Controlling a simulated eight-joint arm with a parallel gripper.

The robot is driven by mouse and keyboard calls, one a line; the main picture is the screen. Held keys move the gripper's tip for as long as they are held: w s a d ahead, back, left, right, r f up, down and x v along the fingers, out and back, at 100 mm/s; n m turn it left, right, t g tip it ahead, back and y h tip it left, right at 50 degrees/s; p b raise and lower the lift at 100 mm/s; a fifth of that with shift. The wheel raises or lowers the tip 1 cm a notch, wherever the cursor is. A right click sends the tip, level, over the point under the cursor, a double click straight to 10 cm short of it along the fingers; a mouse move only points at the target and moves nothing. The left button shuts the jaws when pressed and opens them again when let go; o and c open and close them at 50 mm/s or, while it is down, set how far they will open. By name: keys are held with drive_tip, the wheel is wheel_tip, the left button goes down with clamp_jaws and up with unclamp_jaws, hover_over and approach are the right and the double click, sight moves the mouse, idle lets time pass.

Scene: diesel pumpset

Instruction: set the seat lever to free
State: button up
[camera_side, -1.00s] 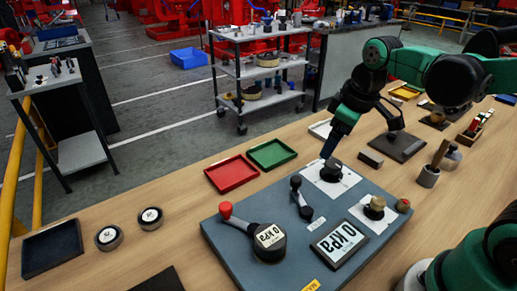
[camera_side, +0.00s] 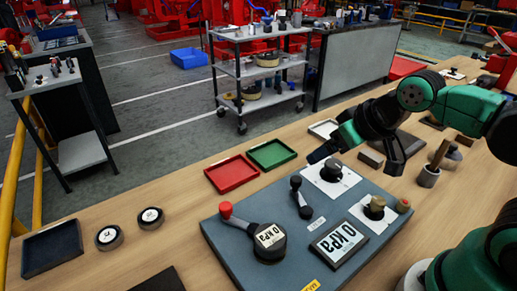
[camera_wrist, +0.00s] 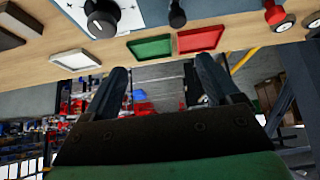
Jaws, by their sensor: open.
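A blue-grey panel (camera_side: 225,245) lies on the bench. A short black lever (camera_side: 301,197) stands near its far edge by a small label I cannot read; its black knob shows in the wrist view (camera_wrist: 177,14). A red-knobbed lever (camera_side: 232,217) on a round black base is at the panel's left. I cannot tell from the labels which is the seat lever. A black dial knob (camera_side: 331,170) on a white plate is to the right. My gripper (camera_side: 353,165) is open and empty, around the dial knob's far side in the picture, apparently above the panel.
A display reading 0 kPa (camera_side: 339,239) and a brass knob (camera_side: 375,207) are on the panel. Red (camera_side: 231,174) and green (camera_side: 271,153) trays lie behind it. A wooden-handled tool in a cup (camera_side: 430,172) stands at right.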

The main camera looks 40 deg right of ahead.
idle(0.3)
drive_tip(key=shift+c, duration=1.1)
drive_tip(key=shift+w+a+r, duration=0.1)
drive_tip(key=shift+a, duration=0.05)
drive_tip(key=shift+c, duration=0.5)
drive_tip(key=n+g, duration=0.7)
drive_tip(key=n, duration=0.8)
hover_over(225, 206)
drive_tip(key=shift+d+f, duration=0.2)
drive_tip(key=shift+f, duration=0.3)
drive_tip(key=shift+d+f, duration=0.2)
drive_tip(key=shift+f, duration=0.3)
drive_tip(key=shift+a+f+n, duration=0.4)
drive_tip(key=shift+n, duration=0.1)
drive_tip(key=shift+f, duration=2.65)
